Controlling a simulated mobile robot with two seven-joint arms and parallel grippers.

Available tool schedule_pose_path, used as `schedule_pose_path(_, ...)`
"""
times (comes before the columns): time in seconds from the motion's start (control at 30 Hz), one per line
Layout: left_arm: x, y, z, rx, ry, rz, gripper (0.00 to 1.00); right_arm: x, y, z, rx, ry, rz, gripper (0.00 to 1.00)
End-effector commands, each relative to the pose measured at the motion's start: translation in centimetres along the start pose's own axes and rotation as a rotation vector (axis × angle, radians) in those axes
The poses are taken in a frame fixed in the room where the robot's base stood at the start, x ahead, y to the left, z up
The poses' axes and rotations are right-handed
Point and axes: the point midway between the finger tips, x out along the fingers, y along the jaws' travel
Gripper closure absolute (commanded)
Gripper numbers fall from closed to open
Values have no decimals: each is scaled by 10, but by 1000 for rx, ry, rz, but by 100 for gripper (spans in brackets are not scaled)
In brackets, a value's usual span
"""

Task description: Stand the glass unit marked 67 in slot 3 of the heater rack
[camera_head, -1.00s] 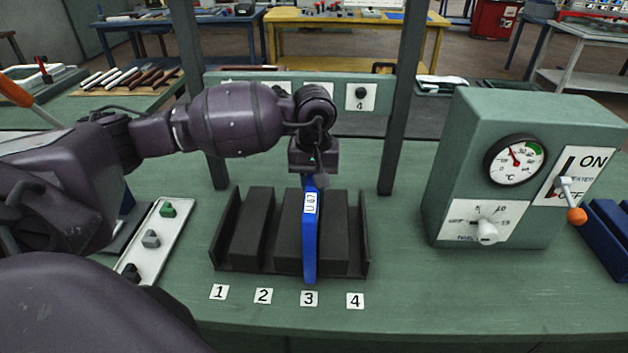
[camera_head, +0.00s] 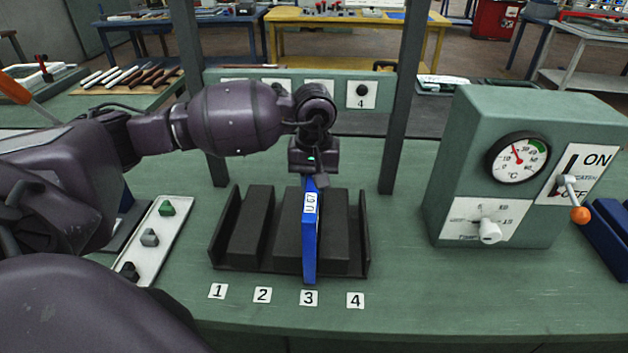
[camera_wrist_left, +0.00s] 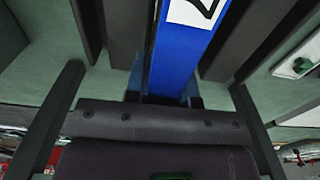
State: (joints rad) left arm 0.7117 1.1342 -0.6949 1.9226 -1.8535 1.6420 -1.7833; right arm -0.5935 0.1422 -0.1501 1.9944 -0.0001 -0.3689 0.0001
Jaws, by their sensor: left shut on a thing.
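The blue glass unit (camera_head: 310,245) with a white label reading 67 stands upright in the black heater rack (camera_head: 232,257), in line with the floor label 3 (camera_head: 309,298). My left gripper (camera_head: 313,178) is above the rack, shut on the top of the unit. In the left wrist view the blue unit (camera_wrist_left: 183,60) runs up between the gripper's fingers, with part of its white label showing. Whether the unit's lower edge is fully down in the slot is hard to tell. My right gripper is not in view.
A green heater box (camera_head: 500,165) with a dial, knob and orange-tipped lever stands right of the rack. A white tray (camera_head: 165,237) with several small blocks lies left. Two dark posts rise behind the rack, with a numbered panel (camera_head: 362,94) between them.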

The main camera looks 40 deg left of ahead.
Motion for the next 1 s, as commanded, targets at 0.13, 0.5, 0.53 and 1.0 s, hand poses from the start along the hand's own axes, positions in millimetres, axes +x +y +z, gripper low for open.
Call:
schedule_pose_path(0.13, 0, 0, 0, 0, 0, 1, 60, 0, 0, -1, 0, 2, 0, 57)
schedule_pose_path(0.5, 1, 0, 1, 0, -3, -2, 47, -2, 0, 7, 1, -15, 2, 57)
schedule_pose_path(0.53, 0, 0, 1, 0, -2, -2, 47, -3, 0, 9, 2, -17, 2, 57)
schedule_pose_path(1.0, -72, 0, -1, 0, 3, 1, 47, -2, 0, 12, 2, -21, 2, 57)
